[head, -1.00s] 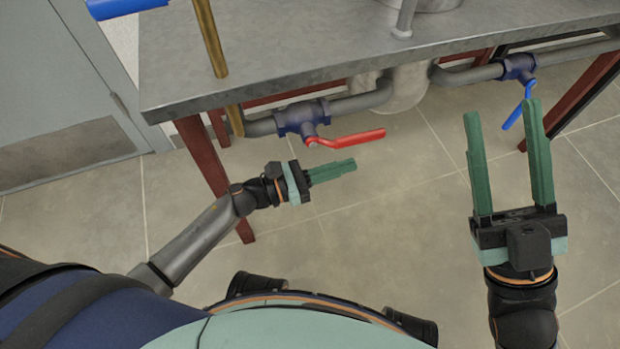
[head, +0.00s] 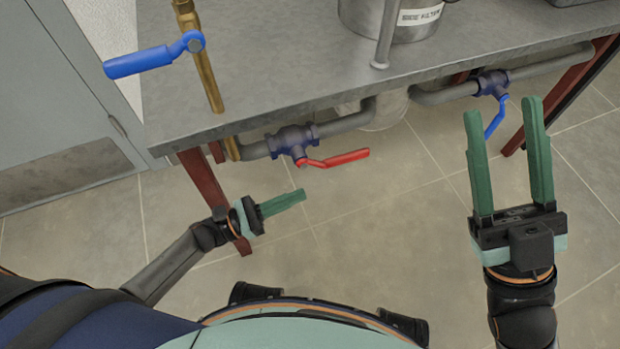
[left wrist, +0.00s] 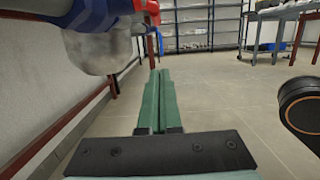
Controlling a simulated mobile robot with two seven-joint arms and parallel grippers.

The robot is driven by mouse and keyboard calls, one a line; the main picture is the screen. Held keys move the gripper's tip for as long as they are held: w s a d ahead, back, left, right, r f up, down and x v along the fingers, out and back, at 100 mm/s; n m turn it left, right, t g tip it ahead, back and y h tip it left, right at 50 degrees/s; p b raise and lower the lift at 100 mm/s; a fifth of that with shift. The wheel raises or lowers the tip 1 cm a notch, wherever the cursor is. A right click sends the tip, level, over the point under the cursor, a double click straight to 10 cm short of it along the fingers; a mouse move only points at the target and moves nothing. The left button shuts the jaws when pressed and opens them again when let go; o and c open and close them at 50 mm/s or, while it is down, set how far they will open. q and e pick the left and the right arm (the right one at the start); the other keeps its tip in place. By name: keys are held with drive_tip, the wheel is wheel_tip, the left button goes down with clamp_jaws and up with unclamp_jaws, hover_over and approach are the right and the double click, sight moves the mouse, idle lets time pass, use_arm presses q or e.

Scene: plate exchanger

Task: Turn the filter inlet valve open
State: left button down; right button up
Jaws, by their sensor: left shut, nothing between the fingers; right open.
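A valve with a dark blue body (head: 292,140) and a red lever (head: 336,159) sits on the grey pipe under the table's front edge. The lever points right, roughly along the pipe. Part of the red lever shows at the top left of the left wrist view (left wrist: 35,5). A second valve (head: 492,83) with a blue lever (head: 495,120) hanging off the pipe is farther right. No label naming a valve is readable. My left gripper (head: 299,195) is shut and empty, below and left of the red lever, apart from it. My right gripper (head: 502,106) is open and empty, right.
A blue lever (head: 140,62) sits on an upright brass pipe (head: 205,70) at the table's left. A steel vessel (head: 395,18) with a partly readable label stands on the grey table (head: 290,80). Red table legs (head: 215,200) flank open floor (head: 380,220).

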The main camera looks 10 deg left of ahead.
sight(335, 159)
use_arm(q)
drive_tip(key=w+d+r, duration=0.5)
drive_tip(key=d, duration=0.2)
drive_tip(key=shift+d+r, duration=0.3)
drive_tip(key=shift+d, duration=0.05)
drive_tip(key=shift+w, duration=0.1)
